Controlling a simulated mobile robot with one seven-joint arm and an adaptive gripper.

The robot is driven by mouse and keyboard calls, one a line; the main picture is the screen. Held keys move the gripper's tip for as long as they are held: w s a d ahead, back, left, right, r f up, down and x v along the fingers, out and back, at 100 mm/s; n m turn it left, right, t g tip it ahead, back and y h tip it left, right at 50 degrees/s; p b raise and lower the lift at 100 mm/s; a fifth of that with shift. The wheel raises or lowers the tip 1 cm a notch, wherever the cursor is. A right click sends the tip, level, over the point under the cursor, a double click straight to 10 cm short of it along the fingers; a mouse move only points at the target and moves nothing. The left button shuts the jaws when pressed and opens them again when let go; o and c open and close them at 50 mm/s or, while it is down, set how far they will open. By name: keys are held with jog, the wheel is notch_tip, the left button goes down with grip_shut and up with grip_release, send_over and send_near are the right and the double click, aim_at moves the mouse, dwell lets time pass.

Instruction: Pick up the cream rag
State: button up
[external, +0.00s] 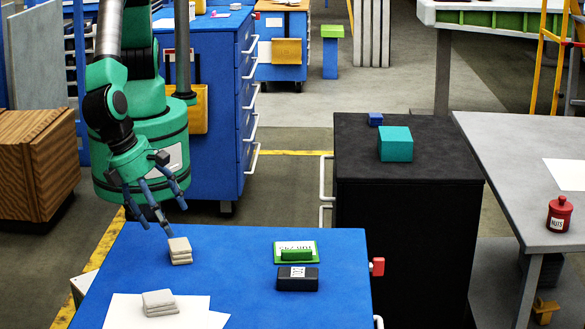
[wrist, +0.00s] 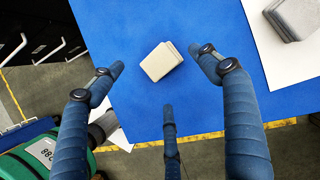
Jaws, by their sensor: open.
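The cream rag (external: 180,250) is a small folded stack lying on the blue table top near its far left edge. In the wrist view the cream rag (wrist: 161,61) appears between my spread fingertips, slightly tilted in the picture. My gripper (external: 163,214) is open and empty, with its three blue fingers pointing down. In the external view the fingertips are just above and behind the rag. I cannot tell whether any finger touches it. A similar greyer folded rag (external: 159,302) lies on white paper nearer the front; it also shows in the wrist view (wrist: 292,18).
A green block-like item with a label (external: 295,252) and a black labelled box (external: 297,279) sit right of the rag. The middle of the blue top (external: 235,265) is clear. A black cabinet (external: 408,240) stands beyond to the right, bearing a teal box (external: 395,144).

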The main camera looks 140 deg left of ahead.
aim_at(179, 244)
jog(key=shift+x, duration=0.9)
jog(key=shift+b+x, duration=0.6)
jog(key=shift+x, duration=2.05)
jog(key=shift+s, duration=0.2)
jog(key=shift+c, duration=0.3)
jog(key=c, duration=1.3)
